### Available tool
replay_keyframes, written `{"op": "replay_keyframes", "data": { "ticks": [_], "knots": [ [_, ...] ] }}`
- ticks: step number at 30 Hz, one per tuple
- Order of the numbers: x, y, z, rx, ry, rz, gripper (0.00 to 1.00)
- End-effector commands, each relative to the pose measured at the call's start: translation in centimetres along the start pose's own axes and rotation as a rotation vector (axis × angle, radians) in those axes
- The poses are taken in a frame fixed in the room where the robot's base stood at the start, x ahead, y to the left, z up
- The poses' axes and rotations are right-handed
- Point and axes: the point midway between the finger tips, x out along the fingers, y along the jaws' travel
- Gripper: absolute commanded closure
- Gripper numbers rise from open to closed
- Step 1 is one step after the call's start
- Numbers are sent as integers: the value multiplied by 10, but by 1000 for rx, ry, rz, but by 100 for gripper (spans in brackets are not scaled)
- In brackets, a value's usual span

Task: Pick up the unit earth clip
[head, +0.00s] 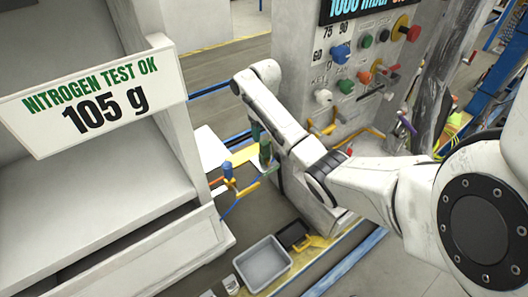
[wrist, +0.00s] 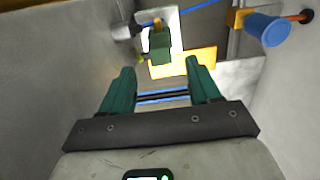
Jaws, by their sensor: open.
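A small green clip-like block (wrist: 159,45), likely the unit earth clip, shows in the wrist view beyond my fingertips, in front of a white plate. A yellow-orange piece sits at its top. My gripper (wrist: 160,83) is open, with two dark green fingers well apart and nothing between them. The block lies ahead of the gap, apart from the fingers. In the head view my gripper (head: 262,145) points down between the white cabinet and the grey panel. There the green clip and the green fingers are hard to tell apart.
A blue cylinder (wrist: 267,28) on an orange mount stands close at the upper right. A yellow plate (wrist: 185,63) lies below the block. The grey valve panel (head: 340,80) and white cabinet (head: 100,200) flank my arm. A grey tray (head: 263,264) sits low in front.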

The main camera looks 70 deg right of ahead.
Motion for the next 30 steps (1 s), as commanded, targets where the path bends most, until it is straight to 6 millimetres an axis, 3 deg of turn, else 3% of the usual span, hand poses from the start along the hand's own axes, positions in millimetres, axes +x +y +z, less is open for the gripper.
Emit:
{"op": "replay_keyframes", "data": {
  "ticks": [5,15,24,30],
  "knots": [
    [11,0,0,0,-1,-1,38],
    [54,0,1,-1,-2,0,38],
    [60,0,1,0,1,-1,38],
    [60,-1,1,-1,1,0,56]
  ]
}}
